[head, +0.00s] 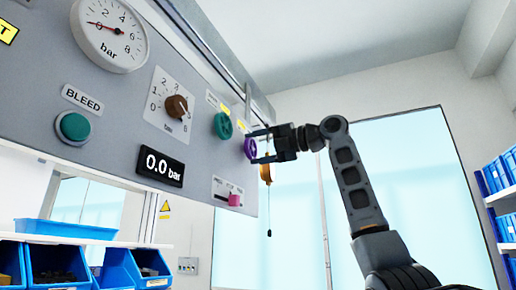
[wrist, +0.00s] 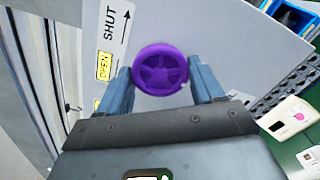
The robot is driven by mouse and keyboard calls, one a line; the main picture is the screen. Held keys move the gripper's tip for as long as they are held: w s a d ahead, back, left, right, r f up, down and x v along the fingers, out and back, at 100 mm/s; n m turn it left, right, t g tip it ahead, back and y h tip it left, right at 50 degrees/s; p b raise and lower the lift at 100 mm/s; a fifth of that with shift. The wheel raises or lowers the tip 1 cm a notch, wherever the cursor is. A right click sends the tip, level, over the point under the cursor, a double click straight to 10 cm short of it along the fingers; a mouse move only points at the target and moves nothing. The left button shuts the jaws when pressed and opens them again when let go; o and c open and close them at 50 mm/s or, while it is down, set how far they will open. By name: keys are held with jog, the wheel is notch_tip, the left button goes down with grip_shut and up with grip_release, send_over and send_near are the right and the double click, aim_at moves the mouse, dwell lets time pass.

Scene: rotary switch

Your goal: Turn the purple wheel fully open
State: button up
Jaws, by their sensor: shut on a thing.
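The purple wheel (wrist: 160,70) is a small spoked handwheel on the grey panel (wrist: 235,35). In the wrist view it sits between the two fingers of my gripper (wrist: 160,84), one finger on its left rim and one on its right. My gripper is shut on the wheel. In the head view the wheel (head: 250,148) is at the panel's right end, with my gripper reaching it from the right. A yellow OPEN label (wrist: 104,65) and a SHUT label with an arrow (wrist: 114,20) are left of the wheel in the wrist view.
A green wheel (head: 222,126), brown knob (head: 176,106), pressure gauge (head: 110,35), 0.0 bar display (head: 160,165), green BLEED button (head: 74,126) and pink slider (head: 234,199) are on the panel. An orange-brown item (head: 266,172) hangs near the gripper. Blue bins (head: 57,264) stand below.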

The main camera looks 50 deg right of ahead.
jog(key=shift+f+n, duration=0.2)
jog(key=shift+n, duration=0.2)
jog(key=o, duration=1)
jog(key=shift+r, duration=0.15)
jog(key=shift+o, duration=0.2)
jog(key=b+v, duration=0.2)
jog(key=v, duration=0.5)
jog(key=shift+s+d, duration=0.15)
jog(key=shift+s, duration=0.2)
